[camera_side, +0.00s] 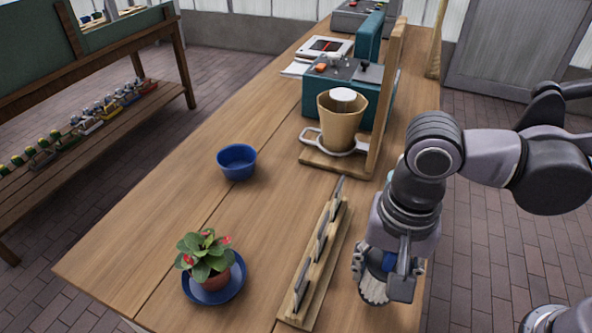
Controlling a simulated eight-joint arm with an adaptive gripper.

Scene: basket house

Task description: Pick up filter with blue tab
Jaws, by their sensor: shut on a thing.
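My gripper (388,278) is at the lower right, pointing down beside the table's right part. It is shut on a pale, ridged filter (371,290) with a blue tab (389,260) showing between the fingers. The fingers hide part of the filter. I cannot tell whether the filter touches the table or is just above it.
A slotted wooden rack (318,262) with several thin dark pieces stands left of my gripper. A brown cone (341,122) sits in a wooden stand behind it. A blue bowl (237,163) and potted plant (211,268) are left. The table between bowl and rack is clear.

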